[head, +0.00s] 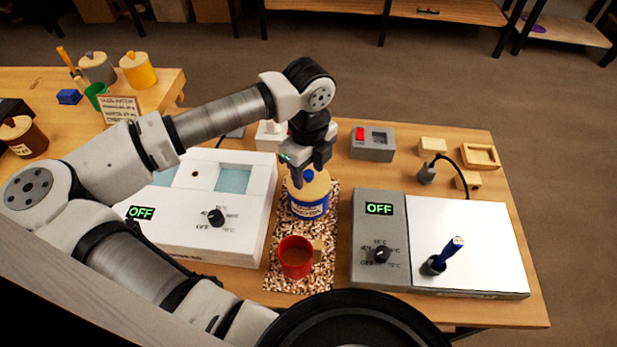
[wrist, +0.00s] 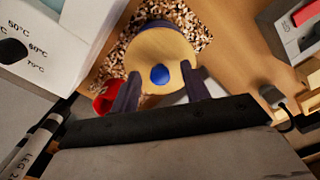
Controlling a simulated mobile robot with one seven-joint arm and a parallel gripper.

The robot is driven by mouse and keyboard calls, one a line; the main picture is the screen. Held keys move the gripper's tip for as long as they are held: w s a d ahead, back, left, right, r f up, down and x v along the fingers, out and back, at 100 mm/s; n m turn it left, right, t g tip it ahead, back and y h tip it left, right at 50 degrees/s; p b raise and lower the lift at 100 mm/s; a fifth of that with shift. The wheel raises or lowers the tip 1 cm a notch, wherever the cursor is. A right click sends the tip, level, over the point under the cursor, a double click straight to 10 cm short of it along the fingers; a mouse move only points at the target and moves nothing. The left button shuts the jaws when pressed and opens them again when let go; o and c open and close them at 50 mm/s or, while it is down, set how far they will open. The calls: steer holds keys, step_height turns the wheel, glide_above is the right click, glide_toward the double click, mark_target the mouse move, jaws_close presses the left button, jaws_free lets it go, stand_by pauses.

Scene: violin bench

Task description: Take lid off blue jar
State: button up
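The blue jar (head: 308,205) has a blue label band and a cream-yellow lid. It stands upright on a speckled mat between two white-topped units. In the wrist view its round lid (wrist: 165,48) is seen from above, with a blue knob (wrist: 160,75) on it. My gripper (head: 308,180) is over the jar, pointing down. In the wrist view my gripper's fingers are spread on either side of the knob, with visible gaps to it. The fingers hide part of the lid; whether they touch it I cannot tell.
A red mug (head: 296,257) stands on the speckled mat (head: 285,282) just in front of the jar. A white unit (head: 200,235) is on the left, and a hotplate unit (head: 475,225) holding a blue-handled tool is on the right. A grey box (head: 373,147) sits behind.

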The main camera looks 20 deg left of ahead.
jaws_close()
